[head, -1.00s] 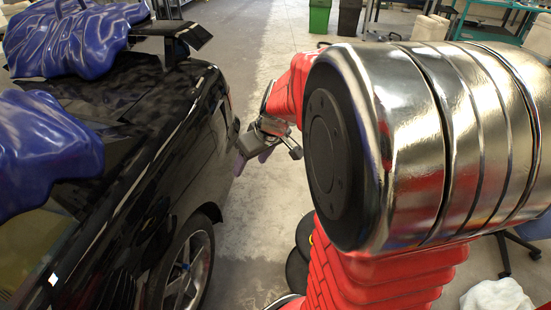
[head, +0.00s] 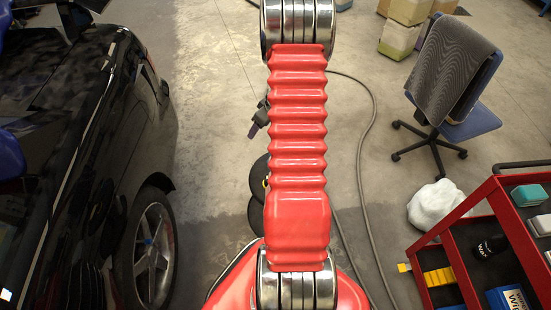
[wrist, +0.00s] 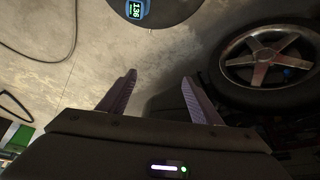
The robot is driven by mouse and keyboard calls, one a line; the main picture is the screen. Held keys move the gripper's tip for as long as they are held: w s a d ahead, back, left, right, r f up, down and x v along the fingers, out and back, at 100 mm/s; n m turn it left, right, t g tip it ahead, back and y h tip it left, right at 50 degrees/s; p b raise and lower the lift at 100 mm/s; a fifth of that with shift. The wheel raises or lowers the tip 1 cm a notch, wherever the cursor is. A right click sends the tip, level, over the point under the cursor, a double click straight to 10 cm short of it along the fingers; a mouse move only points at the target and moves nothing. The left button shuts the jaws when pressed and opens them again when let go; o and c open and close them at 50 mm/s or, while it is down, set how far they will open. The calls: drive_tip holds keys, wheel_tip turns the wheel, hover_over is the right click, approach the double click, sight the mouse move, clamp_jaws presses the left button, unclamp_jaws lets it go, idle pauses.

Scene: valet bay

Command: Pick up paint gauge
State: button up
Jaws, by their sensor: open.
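The paint gauge (wrist: 135,9), a small blue device with a lit display reading 136, is at the top edge of the wrist view, partly cut off. It appears to rest on a dark round surface (wrist: 160,18). My gripper (wrist: 158,80) is open and empty. Its two purple-grey fingers are spread apart, with bare floor between their tips, and the gauge lies beyond them, apart from them. In the head view my gripper (head: 257,121) shows only in part, beside my red arm, which hides the rest. I cannot make out the gauge in the head view.
A black car (head: 75,140) stands at left; its wheel (wrist: 268,55) is close right of my gripper in the wrist view. Black round discs (head: 258,180) are beside my arm. A hose (head: 360,150), office chair (head: 450,90), white bag (head: 435,205) and red cart (head: 500,210) are to the right.

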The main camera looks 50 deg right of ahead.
drive_tip(key=s+d+f, duration=0.7)
drive_tip(key=f, duration=0.4)
drive_tip(key=shift+s+f+m+h, duration=0.25)
drive_tip(key=shift+f+m+h, duration=0.05)
drive_tip(key=shift+g, duration=0.3)
drive_tip(key=shift+x, duration=4.3)
drive_tip(key=shift+w+a, duration=0.1)
drive_tip(key=shift+w+x, duration=0.15)
drive_tip(key=shift+x, duration=1.15)
drive_tip(key=shift+w+x, duration=0.15)
drive_tip(key=shift+x, duration=1.1)
drive_tip(key=shift+r, duration=0.1)
